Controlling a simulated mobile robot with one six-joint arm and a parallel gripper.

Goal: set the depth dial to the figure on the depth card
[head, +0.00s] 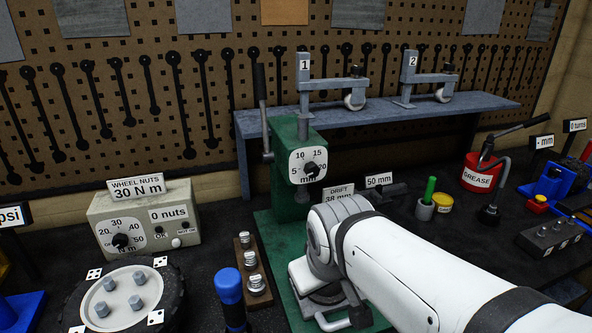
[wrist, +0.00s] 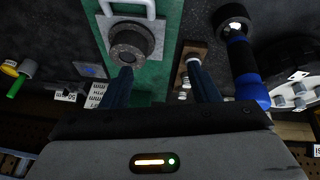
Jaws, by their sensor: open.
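The depth dial (head: 312,170) is a black knob on a white plate marked 5, 10, 15 and 20 mm, on the front of the green press (head: 291,130). Its exact setting is too small to read. No card with the word depth is readable; cards near the press read "DRIFT 38 mm" (head: 339,194) and "50 mm" (head: 379,180). My gripper (wrist: 162,78) is open, with nothing between its dark fingers, above the press's green base in the wrist view. My arm hides its fingers in the head view. The dial is not visible in the wrist view.
A blue-handled tool (head: 230,297) and a wooden block with metal pieces (head: 254,270) stand left of the press. The wheel nuts box (head: 145,226) is further left. A raised shelf (head: 400,112) stands behind.

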